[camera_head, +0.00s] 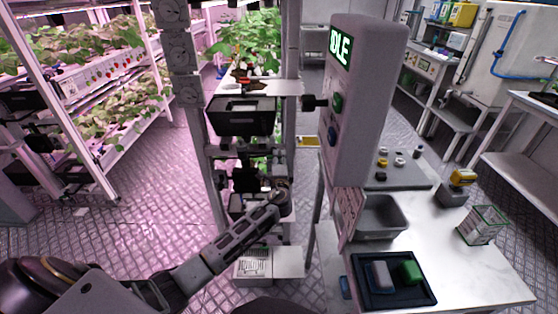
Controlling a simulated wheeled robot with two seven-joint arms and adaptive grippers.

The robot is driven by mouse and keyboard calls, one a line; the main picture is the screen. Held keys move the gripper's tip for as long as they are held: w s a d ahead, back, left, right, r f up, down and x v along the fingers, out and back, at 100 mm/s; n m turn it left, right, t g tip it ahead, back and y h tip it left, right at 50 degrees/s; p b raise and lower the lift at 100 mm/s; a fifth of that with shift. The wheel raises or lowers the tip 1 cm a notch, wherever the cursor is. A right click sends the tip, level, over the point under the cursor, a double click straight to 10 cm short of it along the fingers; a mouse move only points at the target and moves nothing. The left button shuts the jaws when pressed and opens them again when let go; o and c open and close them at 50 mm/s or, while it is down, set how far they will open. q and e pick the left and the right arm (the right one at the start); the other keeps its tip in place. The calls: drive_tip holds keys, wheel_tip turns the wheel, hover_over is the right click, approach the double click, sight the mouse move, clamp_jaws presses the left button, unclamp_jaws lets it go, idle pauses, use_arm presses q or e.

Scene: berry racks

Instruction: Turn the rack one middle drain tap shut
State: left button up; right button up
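My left arm comes in from the lower left and reaches to the narrow rack (207,160) in the middle of the camera_head view. My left gripper (281,193) is at this rack's lower middle, in front of dark fittings. Its fingers are small and dark there, so I cannot tell whether they are open or shut, or whether they touch anything. I cannot make out a drain tap; the gripper and dark parts may hide it. A black tray (241,116) sits on the rack above the gripper. My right gripper is not in view.
A grey control box (365,100) with an "IDLE" display stands close to the right of the rack. A white table (475,270) with a grey basin (381,217) and a black tray (394,295) is at the right. A white box (252,263) is below the gripper. Plant racks (92,90) stand at the left.

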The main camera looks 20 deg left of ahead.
use_arm(q)
drive_tip(key=shift+s, duration=0.15)
drive_tip(key=v, duration=1.1)
drive_tip(key=shift+s+d, duration=0.2)
drive_tip(key=shift+s, duration=0.15)
idle(0.3)
idle(0.4)
